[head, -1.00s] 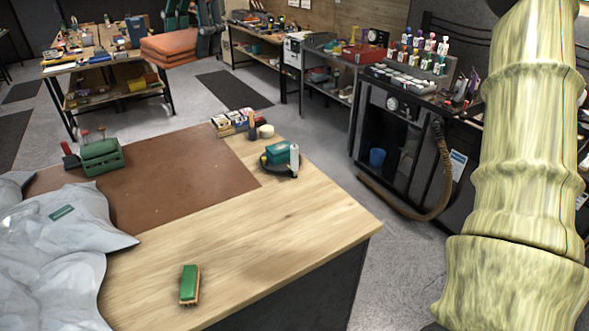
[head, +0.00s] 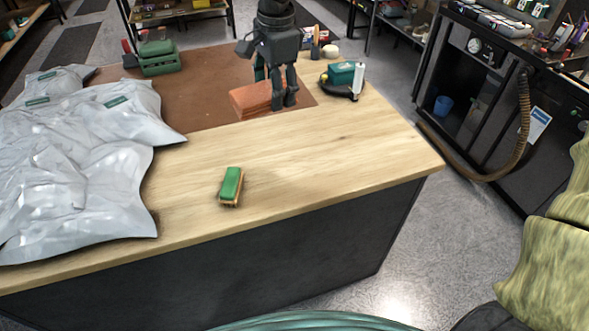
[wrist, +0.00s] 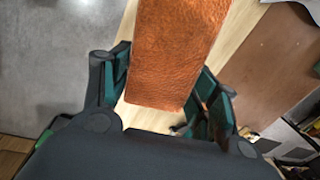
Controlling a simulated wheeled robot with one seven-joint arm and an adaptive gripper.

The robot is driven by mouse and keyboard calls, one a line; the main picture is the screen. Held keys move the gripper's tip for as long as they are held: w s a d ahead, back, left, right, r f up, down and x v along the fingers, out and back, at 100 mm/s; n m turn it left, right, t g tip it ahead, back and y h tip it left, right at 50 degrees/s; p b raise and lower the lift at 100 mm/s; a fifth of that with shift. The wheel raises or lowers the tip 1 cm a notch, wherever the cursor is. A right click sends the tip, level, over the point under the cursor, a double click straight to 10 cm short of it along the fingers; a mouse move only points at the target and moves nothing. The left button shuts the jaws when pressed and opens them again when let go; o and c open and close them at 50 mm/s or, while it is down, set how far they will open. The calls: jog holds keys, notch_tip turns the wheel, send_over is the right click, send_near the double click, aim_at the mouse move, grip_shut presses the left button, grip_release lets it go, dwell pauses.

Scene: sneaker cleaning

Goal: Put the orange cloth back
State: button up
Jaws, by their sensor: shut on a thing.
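My gripper (head: 277,88) points down in the head view, its dark and teal fingers closed on the orange cloth (head: 252,99). The cloth is a flat, folded orange block. It appears over the right part of the brown mat (head: 200,100); I cannot tell how high above the table it is. In the wrist view the cloth (wrist: 178,50) sits between the fingers (wrist: 165,92) and extends away from the gripper. The fingers hide part of the cloth in the head view.
A teal-topped item (head: 344,76) stands right of the gripper. A green caddy (head: 158,58) is at the mat's back left. Grey bags (head: 80,170) cover the left side. A green brush (head: 231,186) lies near the front. The wooden tabletop (head: 330,145) is clear between.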

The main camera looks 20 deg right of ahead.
jog(key=s+f+b, duration=0.2)
jog(key=f, duration=0.5)
jog(key=s+f+b, duration=0.2)
jog(key=s+f, duration=0.1)
jog(key=f, duration=0.4)
jog(key=m+g, duration=0.1)
jog(key=m, duration=0.1)
send_over(300, 175)
notch_tip(300, 175, down, 12)
jog(key=shift+s, duration=0.1)
jog(key=shift+d+f, duration=0.15)
jog(key=shift+f, duration=0.1)
jog(key=shift+f+p, duration=0.35)
jog(key=shift+f, duration=1.2)
jog(key=shift+f, duration=0.1)
jog(key=o, duration=1.1)
